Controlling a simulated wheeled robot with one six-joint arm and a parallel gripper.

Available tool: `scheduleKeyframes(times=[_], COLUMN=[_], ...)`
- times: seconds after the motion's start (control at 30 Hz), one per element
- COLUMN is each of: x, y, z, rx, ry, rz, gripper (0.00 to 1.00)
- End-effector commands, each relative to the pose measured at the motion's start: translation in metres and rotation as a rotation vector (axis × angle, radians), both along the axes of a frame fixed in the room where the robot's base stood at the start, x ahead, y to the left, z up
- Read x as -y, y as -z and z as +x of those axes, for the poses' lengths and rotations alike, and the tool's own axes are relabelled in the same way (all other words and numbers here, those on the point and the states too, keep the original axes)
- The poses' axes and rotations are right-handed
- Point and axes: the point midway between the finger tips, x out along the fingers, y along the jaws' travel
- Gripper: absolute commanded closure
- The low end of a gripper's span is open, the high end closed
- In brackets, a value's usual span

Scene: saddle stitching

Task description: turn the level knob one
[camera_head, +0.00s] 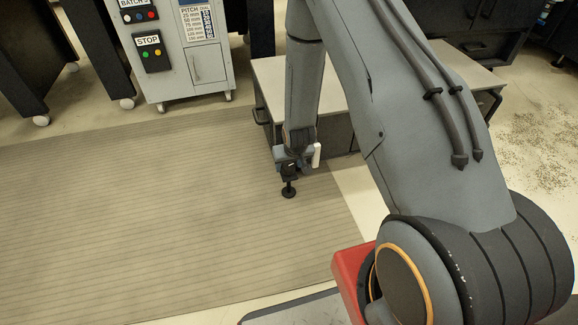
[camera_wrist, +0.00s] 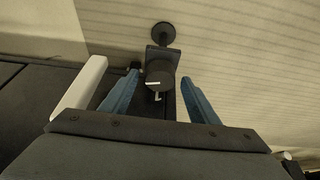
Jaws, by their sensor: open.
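A dark round knob (camera_wrist: 160,76) with a white pointer line sits in the middle of the wrist view. A small white mark shows just below it. It is mounted on a black bracket that also carries a dark disc on a stem (camera_wrist: 163,33); in the head view this disc (camera_head: 289,190) hangs at the bench corner. My gripper (camera_wrist: 159,79) is open, its two blue fingers on either side of the knob, with gaps visible. In the head view my gripper (camera_head: 291,160) is small and partly hidden by my arm, over the bench corner.
A white handle (camera_wrist: 80,90) stands left of my fingers; it also shows in the head view (camera_head: 316,155). The bench (camera_head: 268,75) has a grey top and dark drawers. A ribbed mat (camera_head: 160,210) lies clear at left. A control cabinet (camera_head: 180,75) marked STOP stands behind.

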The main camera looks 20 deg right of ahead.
Motion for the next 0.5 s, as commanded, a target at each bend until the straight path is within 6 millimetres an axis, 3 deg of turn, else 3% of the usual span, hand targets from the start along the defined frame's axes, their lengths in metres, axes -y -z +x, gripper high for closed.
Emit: scheduleKeyframes(times=[0.23, 0.5], x=[0.0, 0.0], y=[0.0001, 0.0], z=[0.0005, 0.0004], rx=[0.0, 0.0], ry=[0.0, 0.0], rz=[0.0, 0.0], gripper=[0.45, 0.86])
